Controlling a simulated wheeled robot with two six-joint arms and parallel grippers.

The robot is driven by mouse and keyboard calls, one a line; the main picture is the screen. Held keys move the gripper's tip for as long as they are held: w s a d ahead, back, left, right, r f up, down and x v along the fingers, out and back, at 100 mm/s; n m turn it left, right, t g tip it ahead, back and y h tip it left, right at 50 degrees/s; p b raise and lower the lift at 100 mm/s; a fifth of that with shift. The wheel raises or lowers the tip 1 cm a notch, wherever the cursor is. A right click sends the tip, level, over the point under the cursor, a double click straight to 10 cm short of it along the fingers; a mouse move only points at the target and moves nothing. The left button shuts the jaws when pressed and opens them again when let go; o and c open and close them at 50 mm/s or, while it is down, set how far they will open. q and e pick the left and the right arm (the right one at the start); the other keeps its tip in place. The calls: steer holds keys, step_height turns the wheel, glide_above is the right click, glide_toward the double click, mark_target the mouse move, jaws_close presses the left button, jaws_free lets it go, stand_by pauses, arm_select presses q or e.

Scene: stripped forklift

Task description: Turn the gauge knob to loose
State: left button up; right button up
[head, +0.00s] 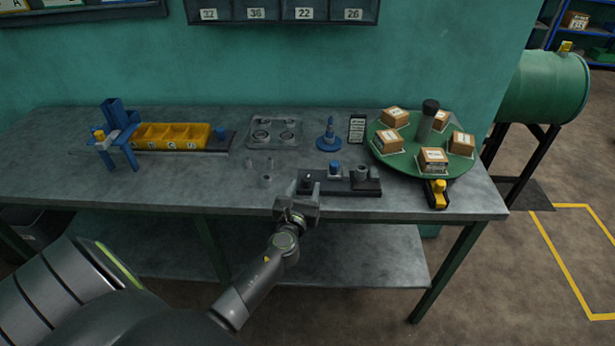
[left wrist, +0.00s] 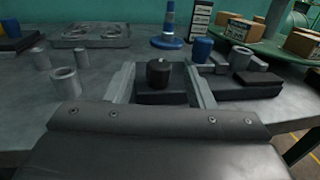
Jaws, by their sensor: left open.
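A black round knob (left wrist: 158,72) with a small white mark on top stands at the left end of a dark base in the left wrist view. In the head view the dark base (head: 338,186) lies near the table's front edge, and the knob (head: 307,175) is small there. My left gripper (head: 306,190) is open at that left end. In the left wrist view its two fingers (left wrist: 159,82) stand on either side of the knob, with gaps visible. I cannot read the knob's setting. My right gripper is not in view.
A blue cap (head: 335,167) and a grey ring (head: 361,173) are on the same base, right of the knob. Small grey cylinders (head: 266,180) stand to its left. A green turntable (head: 396,164) with boxes is at right. The table's left front (head: 190,190) is clear.

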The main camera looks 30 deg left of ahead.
mark_target(309, 182)
arm_select(q)
steer(key=shift+x, duration=2.25)
steer(key=c, duration=0.9)
steer(key=shift+n+g+y, duration=0.4)
steer(key=shift+n+y, duration=0.3)
steer(key=shift+y, duration=0.2)
steer(key=shift+c, duration=0.2)
steer(key=shift+n+g+y+b, duration=0.65)
steer(key=shift+n+g+y, duration=0.9)
steer(key=shift+y, duration=0.65)
steer(key=o, duration=0.9)
steer(key=shift+o, duration=0.2)
